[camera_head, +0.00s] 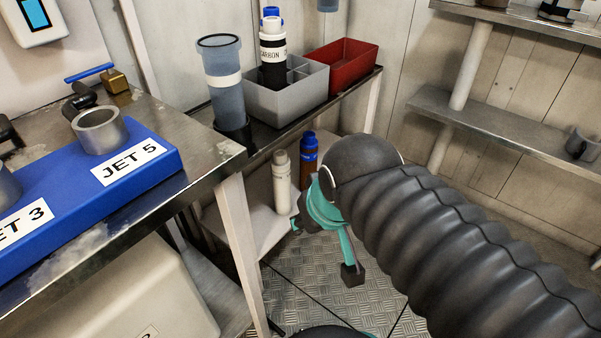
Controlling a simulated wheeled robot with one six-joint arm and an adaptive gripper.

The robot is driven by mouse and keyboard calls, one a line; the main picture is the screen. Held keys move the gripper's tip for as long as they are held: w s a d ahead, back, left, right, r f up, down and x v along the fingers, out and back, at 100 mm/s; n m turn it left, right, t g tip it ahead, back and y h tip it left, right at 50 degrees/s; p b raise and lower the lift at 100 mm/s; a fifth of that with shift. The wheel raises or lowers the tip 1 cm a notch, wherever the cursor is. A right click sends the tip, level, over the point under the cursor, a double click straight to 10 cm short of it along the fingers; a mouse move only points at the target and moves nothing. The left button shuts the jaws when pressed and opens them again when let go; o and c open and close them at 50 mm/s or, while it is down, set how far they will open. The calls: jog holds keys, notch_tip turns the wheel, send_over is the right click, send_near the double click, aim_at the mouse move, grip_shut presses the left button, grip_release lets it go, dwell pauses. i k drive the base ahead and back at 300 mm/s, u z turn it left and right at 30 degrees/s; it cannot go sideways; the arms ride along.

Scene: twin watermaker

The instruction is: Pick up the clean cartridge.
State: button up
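A white cartridge (282,183) stands upright on the low shelf under the bench. A brown cartridge with a blue cap (309,157) stands just behind it to the right. I take the white one to be the clean cartridge; no label on it can be read. My gripper (325,248), with teal fingers, is in front and to the right of the white cartridge. Its dark fingertips are apart with nothing visible between them. My dark ribbed arm hides the area to the right. Whether a finger touches the shelf cannot be told.
Above, the bench holds a clear filter housing (223,85), a grey bin (293,104) with a cartridge labelled CARBON (273,62), and a red bin (341,68). A metal table (45,125) with a blue jet rack (95,188) stands left. Metal floor (300,285) shows below my gripper.

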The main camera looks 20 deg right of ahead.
aim_at(280, 167)
jog(key=z, duration=2)
jog(key=i, duration=2)
jog(key=u, duration=3.1)
